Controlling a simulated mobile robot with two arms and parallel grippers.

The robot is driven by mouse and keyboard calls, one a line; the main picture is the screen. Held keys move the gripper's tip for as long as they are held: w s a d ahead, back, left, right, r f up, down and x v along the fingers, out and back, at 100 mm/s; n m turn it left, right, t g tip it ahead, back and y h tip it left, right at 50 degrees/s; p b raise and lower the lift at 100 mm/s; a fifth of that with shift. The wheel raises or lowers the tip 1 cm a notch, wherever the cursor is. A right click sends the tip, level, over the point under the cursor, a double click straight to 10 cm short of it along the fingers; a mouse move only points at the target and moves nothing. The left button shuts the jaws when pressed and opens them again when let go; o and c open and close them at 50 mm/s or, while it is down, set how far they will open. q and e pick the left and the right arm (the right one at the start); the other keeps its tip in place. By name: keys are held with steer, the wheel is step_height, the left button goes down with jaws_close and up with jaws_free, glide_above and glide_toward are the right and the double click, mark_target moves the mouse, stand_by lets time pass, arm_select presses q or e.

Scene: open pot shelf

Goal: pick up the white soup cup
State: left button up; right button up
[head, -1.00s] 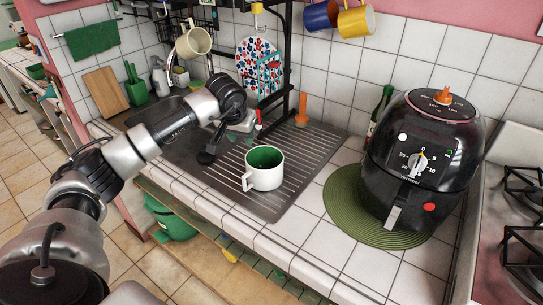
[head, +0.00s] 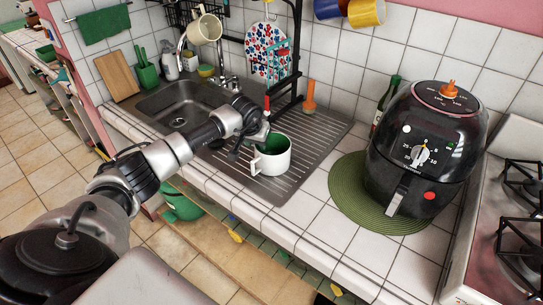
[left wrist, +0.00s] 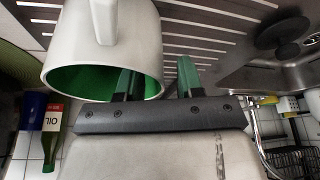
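The white soup cup (head: 271,160), white outside and green inside, stands upright on the metal drainboard with its handle toward the front left. It also fills the upper left of the left wrist view (left wrist: 105,40). My left gripper (head: 264,143) is at the cup's rim from the back left. In the left wrist view its two fingers are apart, one over the green mouth and one outside the wall, with the rim between them. Contact cannot be told. My right gripper is not in view.
A black air fryer (head: 424,150) stands on a green round mat (head: 350,200) to the right. The sink (head: 178,108) is at left. A black rack post (head: 297,50) and an orange-handled brush (head: 309,97) stand behind the cup. Tiled counter in front is clear.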

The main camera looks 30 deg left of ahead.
arm_select(q)
steer(key=shift+s, duration=0.1)
jaws_close()
steer(key=shift+r, duration=0.1)
stand_by(1.1)
